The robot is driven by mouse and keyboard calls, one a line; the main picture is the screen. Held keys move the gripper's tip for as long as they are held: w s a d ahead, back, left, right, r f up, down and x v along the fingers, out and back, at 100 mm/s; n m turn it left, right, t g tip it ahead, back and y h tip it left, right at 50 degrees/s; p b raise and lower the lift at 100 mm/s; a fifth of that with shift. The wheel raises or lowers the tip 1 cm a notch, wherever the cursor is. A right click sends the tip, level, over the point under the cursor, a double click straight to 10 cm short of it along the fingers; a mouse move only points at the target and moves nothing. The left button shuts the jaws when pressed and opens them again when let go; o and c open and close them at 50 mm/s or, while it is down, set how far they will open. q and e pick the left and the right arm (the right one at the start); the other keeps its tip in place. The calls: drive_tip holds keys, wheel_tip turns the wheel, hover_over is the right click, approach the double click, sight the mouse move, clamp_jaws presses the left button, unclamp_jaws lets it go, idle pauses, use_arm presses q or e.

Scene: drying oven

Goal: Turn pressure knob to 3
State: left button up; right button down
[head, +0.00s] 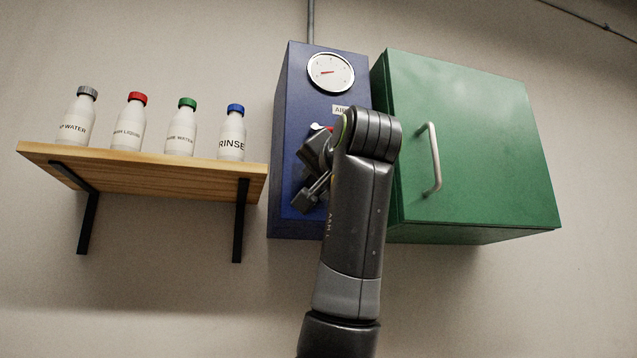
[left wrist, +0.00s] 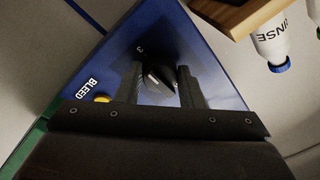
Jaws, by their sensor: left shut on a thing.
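The blue control box (head: 290,120) hangs on the wall, with a round white gauge (head: 330,72) with a red needle near its top. My left gripper (head: 308,185) is in front of the box's face, and my arm hides much of that face in the head view. In the left wrist view the black pressure knob (left wrist: 158,79) sits between the two fingers of my left gripper (left wrist: 162,84), which is shut on it. A "3" mark (left wrist: 140,49) shows on the blue face beyond the knob. My right gripper is not in view.
A green cabinet (head: 480,150) with a metal handle (head: 432,158) adjoins the box on the right. A wooden shelf (head: 150,174) with several white bottles is on the left. A yellow part (left wrist: 102,99) and a "BLEED" label (left wrist: 87,88) show near the gripper.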

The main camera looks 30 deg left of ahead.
use_arm(q)
drive_tip(key=o, duration=1)
drive_tip(key=shift+d, duration=0.1)
drive_tip(key=shift+b+v, duration=1.9)
drive_tip(key=shift+v, duration=6.7)
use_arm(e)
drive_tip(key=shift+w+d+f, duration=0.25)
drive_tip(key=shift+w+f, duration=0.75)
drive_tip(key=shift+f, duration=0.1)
